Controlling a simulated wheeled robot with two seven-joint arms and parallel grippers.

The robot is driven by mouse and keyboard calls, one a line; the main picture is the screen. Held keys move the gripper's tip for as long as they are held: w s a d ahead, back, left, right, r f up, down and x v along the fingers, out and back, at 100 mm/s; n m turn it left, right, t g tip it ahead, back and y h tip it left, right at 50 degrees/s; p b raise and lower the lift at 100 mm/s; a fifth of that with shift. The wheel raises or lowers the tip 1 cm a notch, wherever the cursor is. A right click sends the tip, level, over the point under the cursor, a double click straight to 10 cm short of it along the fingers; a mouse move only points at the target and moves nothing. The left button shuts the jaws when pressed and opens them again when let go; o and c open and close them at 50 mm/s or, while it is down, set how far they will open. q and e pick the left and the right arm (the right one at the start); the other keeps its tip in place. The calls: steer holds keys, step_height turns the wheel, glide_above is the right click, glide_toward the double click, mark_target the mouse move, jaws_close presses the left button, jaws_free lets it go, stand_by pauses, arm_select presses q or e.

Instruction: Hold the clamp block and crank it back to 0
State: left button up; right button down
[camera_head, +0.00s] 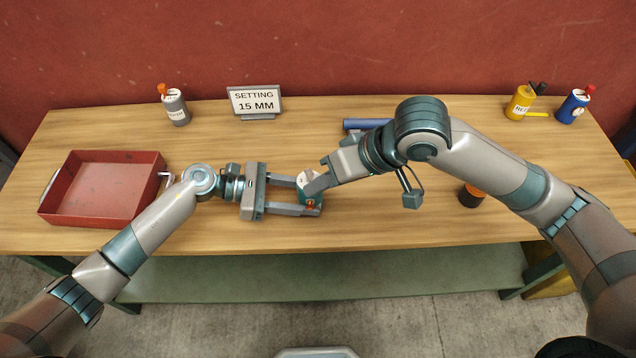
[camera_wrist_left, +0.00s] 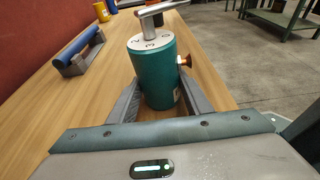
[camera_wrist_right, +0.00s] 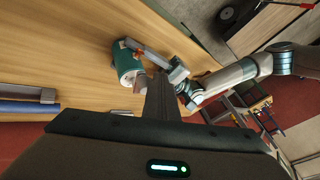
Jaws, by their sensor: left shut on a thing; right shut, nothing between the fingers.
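The clamp block is a teal cylinder (camera_head: 312,200) with a pale numbered dial on top. My left gripper (camera_head: 300,194) is shut on the block, one finger on each side. My right gripper (camera_head: 312,187) is shut and empty, its tips beside the block's top in the head view. The block also shows in the right wrist view (camera_wrist_right: 126,64). Whether the right fingertips touch the crank cannot be told.
A sign (camera_head: 255,101) reads "SETTING 15 MM". A red tray (camera_head: 102,215) lies left. A blue bar (camera_head: 365,124) lies behind the right gripper. A grey can (camera_head: 177,108), yellow can (camera_head: 518,104) and blue can (camera_head: 572,108) stand at the back. A black-orange cylinder (camera_head: 471,197) stands right.

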steer(key=v, duration=1.2)
steer(key=c, duration=1.7)
jaws_free()
steer(key=shift+f, duration=0.1)
steer(key=shift+o, duration=0.2)
steer(key=w+a+f+t+y, duration=0.3)
steer(key=w+f+t+y, duration=0.2)
steer(key=w+f+t, duration=0.15)
steer(key=s+d+f+n+t, duration=0.2)
steer(key=s+f+n+t, duration=0.1)
steer(key=s, duration=0.4)
steer(key=shift+s+d+f+t+y, duration=0.2)
steer(key=shift+s+f+t+y, duration=0.15)
steer(key=shift+f+t, duration=0.55)
